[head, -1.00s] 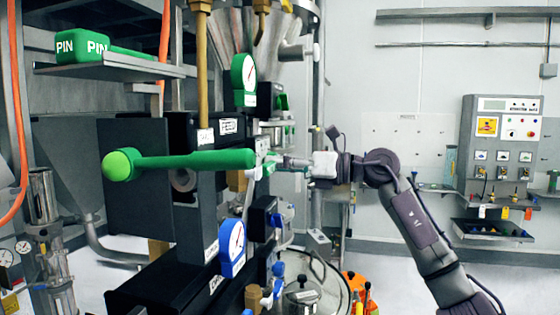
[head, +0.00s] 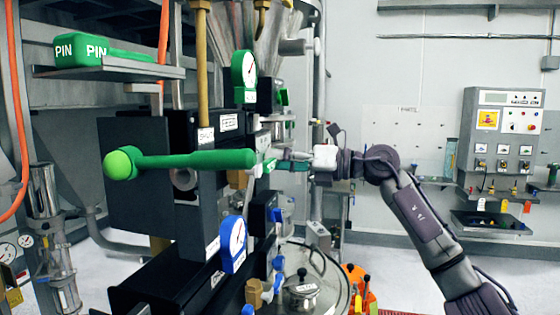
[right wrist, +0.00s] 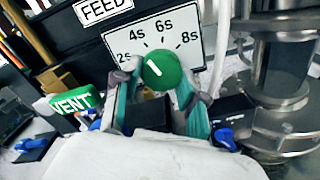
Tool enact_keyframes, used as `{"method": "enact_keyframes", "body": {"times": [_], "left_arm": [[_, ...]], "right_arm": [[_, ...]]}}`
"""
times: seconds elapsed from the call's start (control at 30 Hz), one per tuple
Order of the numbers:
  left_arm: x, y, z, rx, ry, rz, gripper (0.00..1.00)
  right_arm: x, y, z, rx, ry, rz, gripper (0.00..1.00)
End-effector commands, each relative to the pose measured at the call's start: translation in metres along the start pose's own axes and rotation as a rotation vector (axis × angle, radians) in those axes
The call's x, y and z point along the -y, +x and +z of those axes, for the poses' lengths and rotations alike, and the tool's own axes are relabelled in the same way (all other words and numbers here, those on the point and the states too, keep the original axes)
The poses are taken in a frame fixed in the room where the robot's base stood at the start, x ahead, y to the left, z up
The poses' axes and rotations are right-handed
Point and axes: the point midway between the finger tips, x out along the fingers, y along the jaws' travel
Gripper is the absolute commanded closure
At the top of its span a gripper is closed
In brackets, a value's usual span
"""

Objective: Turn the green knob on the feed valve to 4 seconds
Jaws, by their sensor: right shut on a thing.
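The green knob (right wrist: 163,70) of the feed valve is in the right wrist view, in front of a white dial plate (right wrist: 185,58) marked 2s, 4s, 6s and 8s under a FEED label (right wrist: 104,8). Its white mark slants up and left, seemingly between 2s and 4s; the exact reading is hard to tell. The fingers of my right gripper (right wrist: 160,84) stand on both sides of the knob, shut on it. In the head view my right gripper (head: 272,162) reaches the machine's right side from the right; the knob is not clear there. My left gripper is not in view.
A long green lever (head: 190,160) juts left across the machine in the head view. A green gauge (head: 244,72) is above and a blue gauge (head: 233,243) below. A green VENT block (right wrist: 72,102) is close left of the gripper. A control panel (head: 505,140) stands at right.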

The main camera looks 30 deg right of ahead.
Motion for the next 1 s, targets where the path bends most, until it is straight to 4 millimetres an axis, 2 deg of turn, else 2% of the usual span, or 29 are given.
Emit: {"method": "enact_keyframes", "body": {"times": [0.03, 0.17, 0.43, 0.57, 0.67, 1.0], "left_arm": [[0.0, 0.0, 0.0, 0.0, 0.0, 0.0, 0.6], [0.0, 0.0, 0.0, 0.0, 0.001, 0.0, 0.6], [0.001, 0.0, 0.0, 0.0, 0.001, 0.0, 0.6], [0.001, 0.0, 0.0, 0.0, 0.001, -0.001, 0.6], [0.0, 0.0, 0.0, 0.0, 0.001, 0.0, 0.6], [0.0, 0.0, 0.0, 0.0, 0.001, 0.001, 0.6]], "right_arm": [[0.0, 0.0, 0.0, 0.0, 0.0, 0.0, 0.54], [0.0, 0.0, 0.0, 0.0, 0.0, 0.0, 0.33], [0.0, 0.0, 0.0, 0.0, -0.001, 0.0, 0.33], [0.002, -0.006, -0.001, 0.0, 0.0, -0.003, 0.33], [0.002, -0.02, 0.0, 0.0, 0.0, -0.005, 0.33], [0.002, -0.087, -0.001, -0.003, 0.001, -0.006, 0.33]]}}
